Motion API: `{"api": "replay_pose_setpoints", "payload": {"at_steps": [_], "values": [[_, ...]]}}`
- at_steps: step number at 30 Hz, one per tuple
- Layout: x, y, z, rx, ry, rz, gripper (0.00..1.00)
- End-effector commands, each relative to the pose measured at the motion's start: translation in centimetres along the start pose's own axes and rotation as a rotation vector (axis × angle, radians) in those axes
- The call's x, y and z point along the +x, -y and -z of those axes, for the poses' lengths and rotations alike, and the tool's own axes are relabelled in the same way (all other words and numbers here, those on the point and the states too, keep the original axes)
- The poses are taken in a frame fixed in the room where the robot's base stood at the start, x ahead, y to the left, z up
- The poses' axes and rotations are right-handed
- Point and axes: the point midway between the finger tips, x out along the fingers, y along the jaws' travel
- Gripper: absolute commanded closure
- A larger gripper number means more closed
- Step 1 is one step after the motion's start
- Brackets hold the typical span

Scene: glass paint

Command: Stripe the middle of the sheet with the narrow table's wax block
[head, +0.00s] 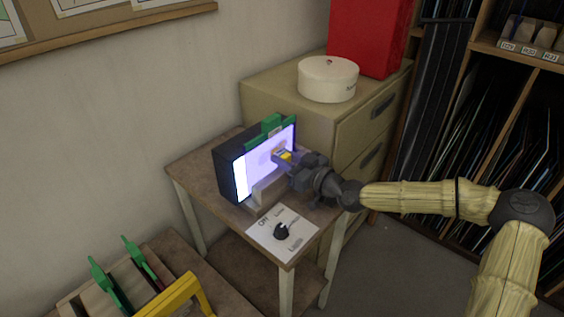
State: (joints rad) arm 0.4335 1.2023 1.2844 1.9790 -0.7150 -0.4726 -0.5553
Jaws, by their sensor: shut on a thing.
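A dark box with a brightly glowing front (240,178) stands upright on a small brown table (207,155). The pale sheet (258,163) appears to be on that lit front, with green clips (271,124) at the top edge. My gripper (284,158) is in front of the sheet's middle, shut on a small block (285,156), seemingly the wax block, with yellow and blue showing. The fingers hide part of the block. I cannot tell whether it touches the sheet. Any mark behind the gripper is hidden.
A pale low block (268,189) stands before the lit box. A cabinet (290,95) with a round white box (328,78) stands behind. Green-handled items (110,285) and a yellow frame (175,297) are lower left.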

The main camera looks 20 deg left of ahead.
Motion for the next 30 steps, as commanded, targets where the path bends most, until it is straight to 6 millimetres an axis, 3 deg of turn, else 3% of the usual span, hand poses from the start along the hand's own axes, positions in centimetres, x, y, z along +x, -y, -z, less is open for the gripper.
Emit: {"api": "replay_pose_setpoints", "payload": {"at_steps": [9, 30], "values": [[0.1, -2.0, 0.0, -0.001, 0.000, 0.000, 0.98], [-0.1, -1.8, 0.0, -0.002, 0.001, -0.001, 0.98]]}}
